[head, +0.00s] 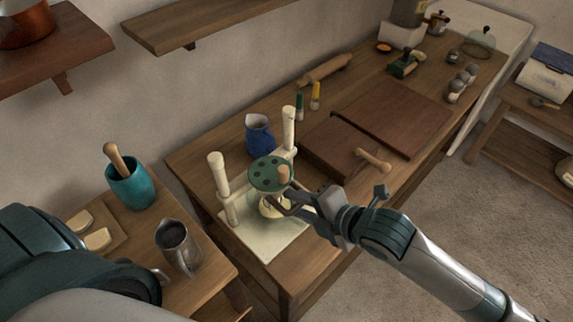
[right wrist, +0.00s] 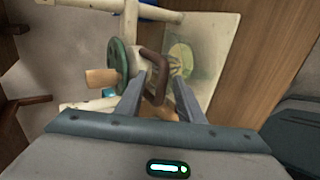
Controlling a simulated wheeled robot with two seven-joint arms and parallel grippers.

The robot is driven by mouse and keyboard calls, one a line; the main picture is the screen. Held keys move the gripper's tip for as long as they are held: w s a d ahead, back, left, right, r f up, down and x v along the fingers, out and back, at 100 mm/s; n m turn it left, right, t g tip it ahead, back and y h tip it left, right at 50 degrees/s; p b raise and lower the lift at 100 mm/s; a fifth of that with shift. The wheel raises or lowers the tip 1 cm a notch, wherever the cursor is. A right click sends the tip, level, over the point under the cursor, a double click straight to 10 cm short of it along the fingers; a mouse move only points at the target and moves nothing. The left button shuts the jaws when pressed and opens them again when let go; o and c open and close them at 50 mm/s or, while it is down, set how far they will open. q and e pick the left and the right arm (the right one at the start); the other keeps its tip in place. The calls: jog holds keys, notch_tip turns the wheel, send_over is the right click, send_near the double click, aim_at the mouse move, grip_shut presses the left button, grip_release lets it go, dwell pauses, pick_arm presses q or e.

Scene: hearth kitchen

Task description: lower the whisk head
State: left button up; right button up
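The whisk head, a green disc with holes and a wooden knob (head: 269,173), sits between two cream posts (head: 218,187) on a pale base board (head: 270,243). It also shows in the right wrist view (right wrist: 127,64). A whisk hangs below it, partly hidden by my right gripper. A brown looped handle (right wrist: 154,82) sticks out from the head toward me. My right gripper (head: 296,202) is at this handle; in the right wrist view its two fingers (right wrist: 158,95) stand apart, one on each side of the handle, with gaps showing. My left arm shows at the lower left; its gripper is not visible.
A blue jug (head: 259,135) stands behind the posts. A grey metal pitcher (head: 177,246) and a teal mortar (head: 129,184) are on the left table. Brown boards (head: 390,115) and a rolling pin (head: 325,70) lie farther along the counter. A shelf (head: 195,22) hangs above.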

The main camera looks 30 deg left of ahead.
jog(key=shift+p+v, duration=1.7)
jog(key=shift+v, duration=0.75)
jog(key=shift+p+v, duration=0.55)
jog(key=shift+v, duration=0.45)
